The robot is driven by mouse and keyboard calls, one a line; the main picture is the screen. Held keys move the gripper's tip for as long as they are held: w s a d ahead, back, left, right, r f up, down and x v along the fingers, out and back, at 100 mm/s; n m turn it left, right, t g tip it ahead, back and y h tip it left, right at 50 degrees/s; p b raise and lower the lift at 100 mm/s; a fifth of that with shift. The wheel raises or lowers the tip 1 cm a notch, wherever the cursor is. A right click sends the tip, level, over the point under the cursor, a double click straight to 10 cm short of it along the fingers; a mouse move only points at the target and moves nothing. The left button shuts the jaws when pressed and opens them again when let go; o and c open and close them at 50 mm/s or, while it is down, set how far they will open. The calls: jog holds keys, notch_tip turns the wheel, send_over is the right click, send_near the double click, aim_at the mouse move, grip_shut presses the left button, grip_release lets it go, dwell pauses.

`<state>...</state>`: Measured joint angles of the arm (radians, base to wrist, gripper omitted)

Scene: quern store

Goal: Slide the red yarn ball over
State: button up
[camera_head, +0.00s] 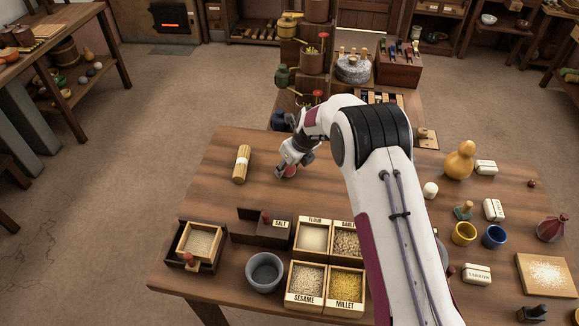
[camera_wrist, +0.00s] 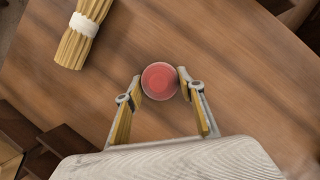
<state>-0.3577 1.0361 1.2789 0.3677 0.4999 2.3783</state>
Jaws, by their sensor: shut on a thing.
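The red yarn ball (camera_wrist: 160,81) is a round red thing on the wooden table (camera_wrist: 230,65). In the wrist view it sits between the two fingertips of my gripper (camera_wrist: 159,88), which is shut on it. In the head view the ball (camera_head: 290,171) shows only in part beside my gripper (camera_head: 284,167), near the far middle of the table. My arm hides some of the table to the right of it.
A tied bundle of straw-coloured sticks (camera_head: 241,164) lies left of my gripper. A dark box labelled salt (camera_head: 262,225), grain boxes (camera_head: 312,237) and a grey bowl (camera_head: 265,272) stand in front. A yellow gourd (camera_head: 460,160) and cups (camera_head: 464,233) stand right of my arm.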

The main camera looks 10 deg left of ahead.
jog(key=o, duration=1.2)
jog(key=shift+r, duration=0.2)
jog(key=v, duration=1.1)
jog(key=shift+r, duration=0.3)
jog(key=shift+s+d, duration=0.1)
